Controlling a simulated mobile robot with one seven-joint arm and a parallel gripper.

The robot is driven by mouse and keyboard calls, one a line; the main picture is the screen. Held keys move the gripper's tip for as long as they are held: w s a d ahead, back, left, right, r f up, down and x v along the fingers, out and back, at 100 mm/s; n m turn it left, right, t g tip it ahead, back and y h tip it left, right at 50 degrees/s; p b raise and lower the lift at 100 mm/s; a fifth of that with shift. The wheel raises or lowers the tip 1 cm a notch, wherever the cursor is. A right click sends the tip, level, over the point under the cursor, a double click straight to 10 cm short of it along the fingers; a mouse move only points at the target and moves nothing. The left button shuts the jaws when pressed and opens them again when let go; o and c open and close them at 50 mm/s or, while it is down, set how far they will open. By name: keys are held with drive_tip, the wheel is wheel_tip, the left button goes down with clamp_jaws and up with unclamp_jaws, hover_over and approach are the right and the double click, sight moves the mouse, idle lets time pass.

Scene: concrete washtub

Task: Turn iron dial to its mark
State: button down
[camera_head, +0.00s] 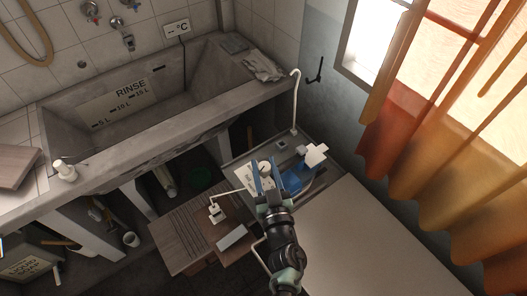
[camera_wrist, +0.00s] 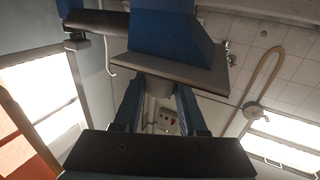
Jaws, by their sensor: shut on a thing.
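The blue iron (camera_head: 297,180) is on the grey surface right of the washtub, just right of my gripper. In the wrist view its blue body (camera_wrist: 172,32) and flat grey plate (camera_wrist: 180,72) fill the upper middle. My gripper (camera_head: 264,168) has its two blue fingers pointing away from the head camera. In the wrist view the fingers (camera_wrist: 158,100) close around a round grey piece (camera_wrist: 158,86), which looks like the iron's dial. In the head view a pale round part (camera_head: 265,167) shows at the fingertips. The dial's mark and pointer cannot be made out.
A wooden slatted board (camera_head: 185,235) with a small white item (camera_head: 215,212) lies left of my gripper. The concrete washtub (camera_head: 130,110) is behind, with a white bent pipe (camera_head: 296,105) at its right end. A wide pale tabletop (camera_head: 370,245) is clear at the right.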

drive_tip(key=n+g+y+p, duration=0.1)
drive_tip(key=n+y, duration=0.1)
drive_tip(key=y, duration=0.1)
drive_tip(key=shift+d+y, duration=0.1)
drive_tip(key=shift+y, duration=0.3)
drive_tip(key=n+y, duration=0.1)
drive_tip(key=n+g+y+b, duration=0.2)
drive_tip(key=shift+f, duration=0.25)
drive_tip(key=n+g+y+b, duration=0.2)
drive_tip(key=shift+f+y, duration=0.15)
drive_tip(key=shift+y, duration=0.15)
drive_tip(key=n+g+y+b, duration=0.2)
drive_tip(key=g+b, duration=0.1)
drive_tip(key=b, duration=0.1)
drive_tip(key=n+g+y+b, duration=0.1)
drive_tip(key=n+g+b, duration=0.1)
drive_tip(key=b, duration=0.3)
drive_tip(key=shift+f+g+y, duration=0.1)
drive_tip(key=shift+g+y, duration=0.3)
drive_tip(key=shift+g, duration=0.3)
drive_tip(key=n+g+b, duration=0.2)
drive_tip(key=b, duration=0.2)
drive_tip(key=shift+a+y, duration=0.2)
drive_tip(key=shift+y, duration=0.1)
drive_tip(key=shift+g+b, duration=0.4)
drive_tip(key=shift+b, duration=0.2)
drive_tip(key=shift+s+r+n+g+b, duration=0.1)
drive_tip(key=shift+r+n+g+b, duration=0.3)
drive_tip(key=shift+b, duration=0.2)
